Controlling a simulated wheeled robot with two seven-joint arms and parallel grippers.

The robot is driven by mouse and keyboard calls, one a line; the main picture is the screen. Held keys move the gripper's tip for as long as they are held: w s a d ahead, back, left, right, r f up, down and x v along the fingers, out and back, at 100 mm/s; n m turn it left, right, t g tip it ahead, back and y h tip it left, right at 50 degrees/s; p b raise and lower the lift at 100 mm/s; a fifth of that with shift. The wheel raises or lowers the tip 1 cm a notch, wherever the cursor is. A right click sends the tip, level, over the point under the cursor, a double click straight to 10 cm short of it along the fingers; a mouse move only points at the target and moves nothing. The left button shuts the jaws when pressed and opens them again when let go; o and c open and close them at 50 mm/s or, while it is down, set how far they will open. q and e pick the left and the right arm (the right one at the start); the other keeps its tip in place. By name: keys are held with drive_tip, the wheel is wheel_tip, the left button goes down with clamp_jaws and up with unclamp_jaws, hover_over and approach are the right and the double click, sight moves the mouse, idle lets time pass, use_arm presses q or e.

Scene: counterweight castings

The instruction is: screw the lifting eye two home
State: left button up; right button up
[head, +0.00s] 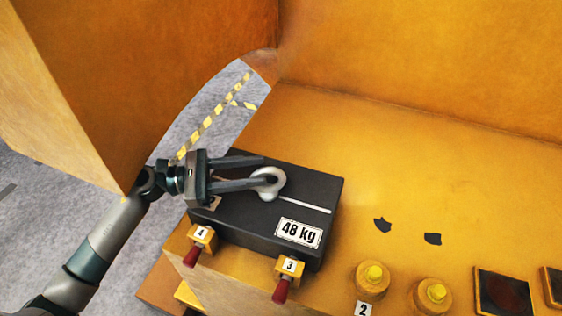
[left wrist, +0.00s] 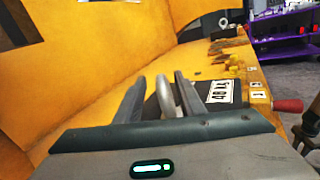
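A pale grey lifting eye (head: 268,184) stands on top of a black casting (head: 250,215) marked 48 kg. My left gripper (head: 264,170) reaches over the casting from the left, its fingers apart. In the left wrist view the eye (left wrist: 166,97) stands between the two fingers (left wrist: 159,98), with a gap on the left finger's side; contact with the right finger cannot be told. The eye's foot is hidden in the left wrist view, so how deep it sits cannot be told. A small tag (head: 214,202) on the casting is partly hidden by the gripper. My right gripper is not in view.
The casting lies on a yellow ledge (head: 340,190) between high yellow walls. Red-handled clamps tagged 4 (head: 200,237) and 3 (head: 289,269) stand at its front edge. Yellow knobs (head: 373,275) are to the right, near a tag 2 (head: 362,309). A purple rack (left wrist: 290,38) stands farther off.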

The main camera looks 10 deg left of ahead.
sight(269, 171)
use_arm(q)
drive_tip(key=shift+s+a+f, duration=0.1)
drive_tip(key=shift+a+f, duration=0.15)
drive_tip(key=shift+a, duration=0.05)
drive_tip(key=shift+d, duration=0.15)
drive_tip(key=shift+d+r+p, duration=0.15)
drive_tip(key=shift+d+p, duration=0.3)
drive_tip(key=shift+p, duration=0.05)
drive_tip(key=p+x, duration=0.3)
drive_tip(key=x, duration=0.2)
drive_tip(key=shift+a, duration=0.1)
drive_tip(key=shift+w+d+f+p, duration=0.1)
drive_tip(key=shift+w+d+p, duration=0.15)
drive_tip(key=shift+d, duration=0.15)
drive_tip(key=shift+w+d+f+p, duration=0.1)
drive_tip(key=shift+d+f+p, duration=0.05)
drive_tip(key=shift+d+p, duration=0.15)
clamp_jaws()
